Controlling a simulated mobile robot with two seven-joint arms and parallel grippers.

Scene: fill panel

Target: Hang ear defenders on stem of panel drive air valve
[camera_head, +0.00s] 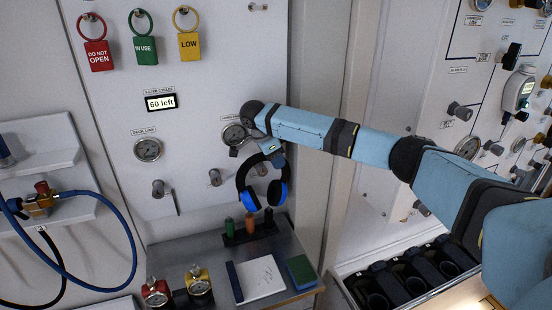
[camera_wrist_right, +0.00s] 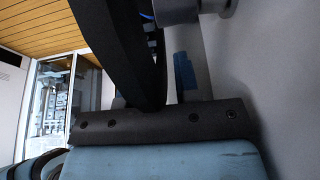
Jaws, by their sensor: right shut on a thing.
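The ear defenders (camera_head: 249,199), with a black headband and blue-and-black cups, hang cups-down in front of the white panel. My right gripper (camera_head: 270,150) is shut on the headband near its top. In the right wrist view the black headband (camera_wrist_right: 135,45) runs up from the gripper, close to a grey round valve part (camera_wrist_right: 178,9). On the panel a valve stem (camera_head: 262,168) is partly hidden behind the headband and gripper. Whether the band touches it cannot be told. Two more valves, a middle one (camera_head: 215,177) and a left one (camera_head: 158,188), stick out beside it. My left gripper is not in view.
A gauge (camera_head: 233,134) sits just above the valves, partly behind my arm. Below is a grey shelf (camera_head: 212,285) with small coloured bottles (camera_head: 250,225), a notebook (camera_head: 259,278) and two small gauges. Red, green and yellow tags (camera_head: 188,46) hang higher up.

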